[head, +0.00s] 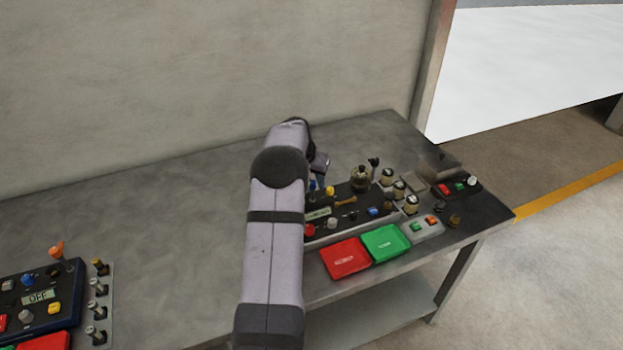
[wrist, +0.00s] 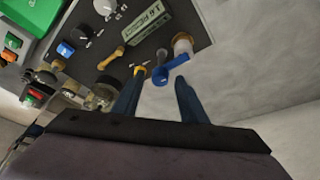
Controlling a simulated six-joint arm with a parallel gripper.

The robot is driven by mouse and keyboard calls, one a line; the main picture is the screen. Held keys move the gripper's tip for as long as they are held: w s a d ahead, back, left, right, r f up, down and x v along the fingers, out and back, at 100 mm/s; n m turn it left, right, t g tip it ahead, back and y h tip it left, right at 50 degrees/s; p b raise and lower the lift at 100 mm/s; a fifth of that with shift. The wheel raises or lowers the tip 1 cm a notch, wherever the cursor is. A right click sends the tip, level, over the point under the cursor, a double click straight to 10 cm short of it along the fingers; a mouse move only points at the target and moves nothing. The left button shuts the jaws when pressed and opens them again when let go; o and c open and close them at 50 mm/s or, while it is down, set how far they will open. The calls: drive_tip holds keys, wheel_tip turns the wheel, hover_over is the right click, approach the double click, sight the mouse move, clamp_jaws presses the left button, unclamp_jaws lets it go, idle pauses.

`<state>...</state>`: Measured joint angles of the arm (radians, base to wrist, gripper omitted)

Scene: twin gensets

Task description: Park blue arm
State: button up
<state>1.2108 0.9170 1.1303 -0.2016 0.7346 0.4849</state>
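A blue arm (wrist: 176,62) stands out from a round, pale-and-brown mount (wrist: 183,43) near the corner of a dark control panel in the wrist view. Its blue end knob (wrist: 159,77) lies between my fingertips in the picture. In the head view only a bit of blue (head: 312,186) shows beside my arm, which hides most of that panel corner. My gripper (wrist: 160,82) is open, with one dark blue finger on each side of the knob. I cannot tell whether either finger touches it. In the head view my gripper (head: 320,163) is mostly hidden.
The dark panel (wrist: 203,32) carries a display (wrist: 147,22), a yellow knob (wrist: 110,58), a blue button (wrist: 65,49) and other knobs. A second panel (head: 40,315) stands at left. The table (head: 150,240) between is clear.

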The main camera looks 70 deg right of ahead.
drive_tip(key=shift+c, duration=0.6)
clamp_jaws()
drive_tip(key=shift+f+m+b, duration=0.1)
drive_tip(key=shift+m+b, duration=0.2)
drive_tip(key=shift+b, duration=0.05)
drive_tip(key=shift+w+m+g+b, duration=0.15)
drive_tip(key=shift+m+g+b, duration=0.15)
drive_tip(key=shift+m+b, duration=0.15)
drive_tip(key=m+g, duration=0.1)
drive_tip(key=m, duration=0.1)
drive_tip(key=shift+m+b, duration=0.35)
drive_tip(key=m+p, duration=0.1)
drive_tip(key=m+g, duration=0.1)
drive_tip(key=shift+w+d+r+m+y+p, duration=0.1)
drive_tip(key=shift+r+m+y+p, duration=0.2)
drive_tip(key=shift+m+p, duration=0.1)
drive_tip(key=shift+f+m+p, duration=0.1)
drive_tip(key=shift+m+p, duration=0.5)
drive_tip(key=shift+p, duration=0.15)
drive_tip(key=shift+m+g+y+p, duration=0.3)
drive_tip(key=shift+m+p, duration=0.1)
drive_tip(key=shift+p, duration=0.1)
